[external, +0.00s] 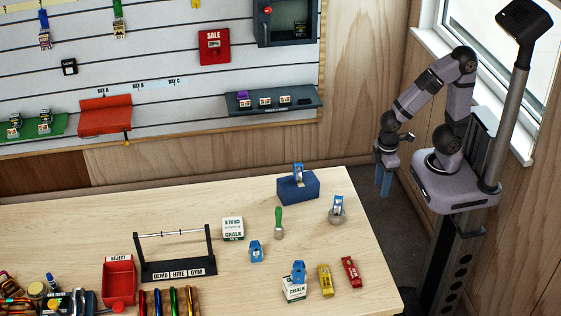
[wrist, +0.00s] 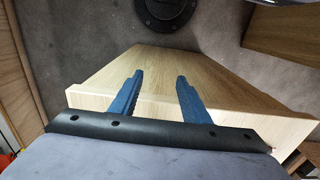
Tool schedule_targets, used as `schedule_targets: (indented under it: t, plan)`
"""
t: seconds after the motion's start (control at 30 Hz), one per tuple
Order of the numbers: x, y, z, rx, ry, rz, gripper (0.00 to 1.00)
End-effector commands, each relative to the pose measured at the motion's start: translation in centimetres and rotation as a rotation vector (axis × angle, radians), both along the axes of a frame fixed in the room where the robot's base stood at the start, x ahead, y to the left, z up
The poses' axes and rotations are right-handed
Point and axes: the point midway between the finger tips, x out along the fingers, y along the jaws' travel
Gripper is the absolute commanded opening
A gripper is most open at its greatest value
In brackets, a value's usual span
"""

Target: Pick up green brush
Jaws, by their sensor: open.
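The green brush (external: 278,222) lies on the wooden table (external: 190,202) in the external view, with its green handle toward the back and a pale head toward the front. My gripper (external: 384,184) hangs beyond the table's right edge, to the right of the brush and apart from it. In the wrist view my gripper (wrist: 154,84) shows two blue fingers spread apart with nothing between them. The brush is not in the wrist view.
Near the brush are a blue box (external: 298,189), a chalk block (external: 233,229), a blue device (external: 256,251) and a grey round piece (external: 337,212). Yellow (external: 325,280) and red (external: 351,272) pieces lie at front right. A black rack (external: 178,268) stands left.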

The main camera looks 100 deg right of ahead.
Motion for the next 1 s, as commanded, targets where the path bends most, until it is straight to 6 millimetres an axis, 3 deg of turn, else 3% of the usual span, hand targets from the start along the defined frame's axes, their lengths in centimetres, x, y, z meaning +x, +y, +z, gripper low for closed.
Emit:
schedule_targets:
  t: [0.67,0.87,1.0]
  plan:
    - [0.4,0.3,0.3,0.009,-0.008,0.012,0.39]
    - [3.9,3.7,3.1,0.087,-0.095,0.127,0.39]
    - [8.4,8.0,6.7,0.164,-0.224,0.267,0.39]
